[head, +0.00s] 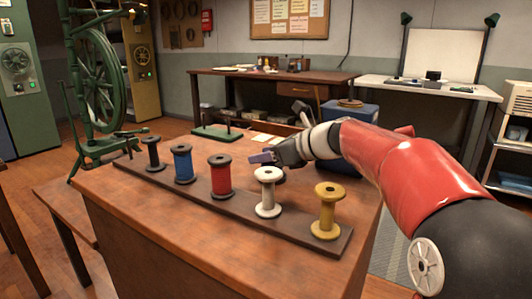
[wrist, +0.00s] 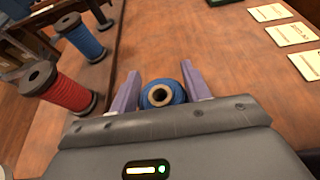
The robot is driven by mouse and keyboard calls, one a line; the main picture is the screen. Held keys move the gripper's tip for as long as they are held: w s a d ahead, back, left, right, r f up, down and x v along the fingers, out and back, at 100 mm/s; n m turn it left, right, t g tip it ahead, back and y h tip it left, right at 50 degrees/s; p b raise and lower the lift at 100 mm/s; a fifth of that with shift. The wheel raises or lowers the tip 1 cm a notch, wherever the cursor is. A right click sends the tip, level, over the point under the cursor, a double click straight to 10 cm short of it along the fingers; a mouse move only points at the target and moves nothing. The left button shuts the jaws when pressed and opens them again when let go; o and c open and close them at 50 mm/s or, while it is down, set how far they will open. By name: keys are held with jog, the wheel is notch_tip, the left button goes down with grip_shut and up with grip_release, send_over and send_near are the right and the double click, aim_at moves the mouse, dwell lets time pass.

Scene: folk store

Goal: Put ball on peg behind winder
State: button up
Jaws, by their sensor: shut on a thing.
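My gripper (head: 262,157) is over the wooden table, behind the white spool in the head view. In the wrist view, my gripper (wrist: 160,88) has its two purple fingers on either side of a blue ball (wrist: 161,94) with a pale-rimmed hole in its end, and is shut on it. The ball is hard to make out in the head view. A green base with a thin upright post (head: 217,131) stands at the table's back edge; I cannot tell whether it is the winder or the peg.
A dark rail (head: 228,213) along the table holds black, blue, red, white and yellow spools; the red spool (wrist: 62,92) is left of my gripper in the wrist view. Pale cards (wrist: 293,34) lie at right. A green spinning wheel (head: 95,80) stands beyond the table's left end.

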jog(key=shift+f, duration=0.3)
jog(key=o, duration=1)
jog(key=shift+v, duration=3.9)
